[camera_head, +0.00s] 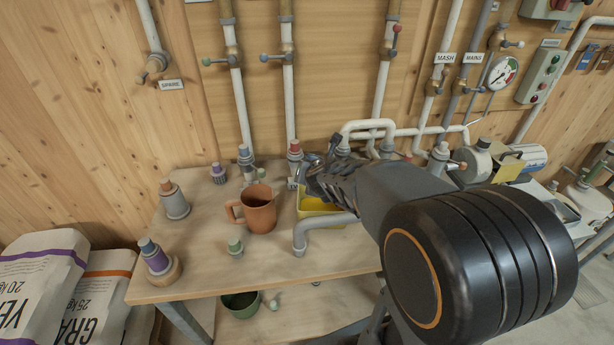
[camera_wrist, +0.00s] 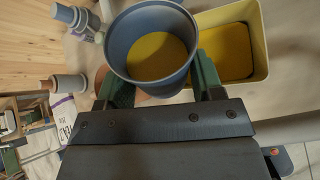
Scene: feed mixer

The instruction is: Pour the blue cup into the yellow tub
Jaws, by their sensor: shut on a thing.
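The blue cup (camera_wrist: 118,45) is a grey-blue round cup in the wrist view, with yellow contents inside. My gripper (camera_wrist: 162,82) is shut on it, with one green finger on each side. The yellow tub (camera_wrist: 259,45) is right behind the cup in the wrist view; a deeper yellow patch shows inside it, and I cannot tell if that is feed. In the head view the tub (camera_head: 300,202) stands on the bench, partly hidden by my arm.
A brown mug (camera_head: 260,212) stands left of the tub. A grey pipe elbow (camera_head: 318,222) is close in front of the tub. Pipes rise along the back wall.

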